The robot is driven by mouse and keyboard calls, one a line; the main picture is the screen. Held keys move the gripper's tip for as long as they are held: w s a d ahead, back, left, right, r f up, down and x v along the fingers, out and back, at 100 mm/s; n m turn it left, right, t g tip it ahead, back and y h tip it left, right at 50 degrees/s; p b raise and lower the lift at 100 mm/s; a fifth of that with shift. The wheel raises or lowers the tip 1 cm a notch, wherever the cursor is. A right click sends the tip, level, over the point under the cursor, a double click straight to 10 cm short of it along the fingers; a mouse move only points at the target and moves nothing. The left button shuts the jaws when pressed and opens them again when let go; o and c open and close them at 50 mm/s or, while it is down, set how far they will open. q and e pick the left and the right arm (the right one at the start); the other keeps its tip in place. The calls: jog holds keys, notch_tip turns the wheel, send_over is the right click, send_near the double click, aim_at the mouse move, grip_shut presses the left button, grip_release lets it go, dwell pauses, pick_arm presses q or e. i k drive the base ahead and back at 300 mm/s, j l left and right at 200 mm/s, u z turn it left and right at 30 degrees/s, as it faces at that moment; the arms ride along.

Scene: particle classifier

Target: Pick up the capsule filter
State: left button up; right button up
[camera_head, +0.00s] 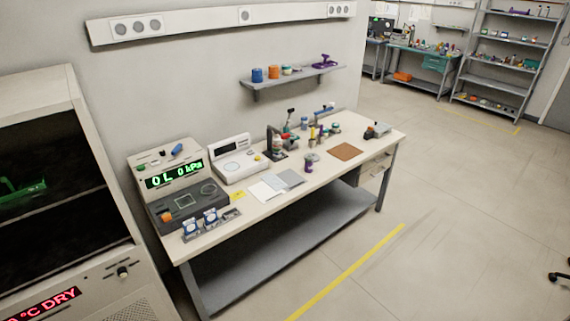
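Neither of my grippers shows in the head view. I cannot tell for certain which thing is the capsule filter. Two small blue-and-white items (210,215) stand in a grey holder at the front left of the long bench (262,205). A small purple-and-grey item (309,163) stands near the middle of the bench. All are small and lack fine detail.
A white instrument (238,160), flat sheets (289,178), a brown mat (345,151) and several small items crowd the bench top. A wall shelf (293,78) hangs above. A cabinet (112,270) stands at left. Floor in front (440,240) is clear.

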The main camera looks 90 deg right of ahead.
aim_at(309, 164)
jog(key=z, duration=3.1)
jog(key=i+z, duration=0.2)
jog(key=i, duration=0.4)
